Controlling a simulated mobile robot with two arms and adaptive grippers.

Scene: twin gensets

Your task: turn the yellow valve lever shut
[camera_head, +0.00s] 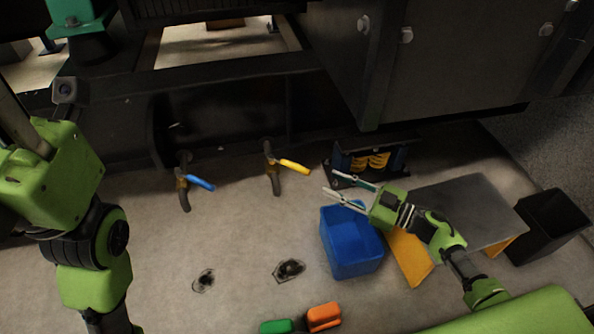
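The yellow valve lever (294,166) sits on a pipe valve (271,163) below the dark genset frame. It points to the right and slightly down, across the line of the pipe. My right gripper (331,185) comes in from the right, just right of and a little below the lever's tip. Its two fingers are spread, with nothing between them, and it appears apart from the lever. My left arm (98,240) stands at the left side. Its gripper cannot be seen.
A second valve with a blue lever (201,184) is to the left. A blue bin (350,243) lies under my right gripper, beside a grey-topped table (468,208) and a black bin (549,224). A rack with yellow coils (368,161) stands behind. Dark patches mark the floor.

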